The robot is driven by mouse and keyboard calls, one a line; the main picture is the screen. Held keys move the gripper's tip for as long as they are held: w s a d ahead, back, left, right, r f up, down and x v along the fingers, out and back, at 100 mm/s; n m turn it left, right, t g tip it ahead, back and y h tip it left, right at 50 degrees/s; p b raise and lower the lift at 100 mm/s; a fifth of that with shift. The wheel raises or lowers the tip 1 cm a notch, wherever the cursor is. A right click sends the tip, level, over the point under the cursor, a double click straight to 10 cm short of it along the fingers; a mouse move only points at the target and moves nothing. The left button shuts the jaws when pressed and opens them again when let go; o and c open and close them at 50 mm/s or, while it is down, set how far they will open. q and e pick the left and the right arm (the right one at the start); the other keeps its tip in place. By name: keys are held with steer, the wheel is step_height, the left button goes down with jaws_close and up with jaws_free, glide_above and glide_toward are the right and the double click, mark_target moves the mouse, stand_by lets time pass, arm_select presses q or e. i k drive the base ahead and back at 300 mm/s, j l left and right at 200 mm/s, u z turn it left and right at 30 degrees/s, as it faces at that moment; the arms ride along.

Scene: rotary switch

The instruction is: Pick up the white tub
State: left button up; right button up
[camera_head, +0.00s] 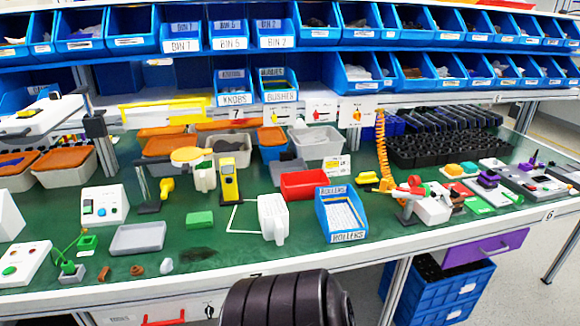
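A white, block-like container (272,218) stands on the green bench top near the middle, beside a white outline marked on the mat. It may be the white tub, but its shape is too small to be sure. An open whitish-grey tub (318,143) sits farther back, right of centre, with small contents. Neither of my grippers shows in the head view, and nothing is seen holding either container.
A red bin (304,185) and a blue rollers bin (341,214) stand right of the white container. A yellow meter (229,180), green block (199,219) and grey tray (138,238) lie left. Blue bins (230,36) line the shelves. Bare green mat lies in front.

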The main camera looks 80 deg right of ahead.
mark_target(273, 212)
steer(key=z, duration=2.6)
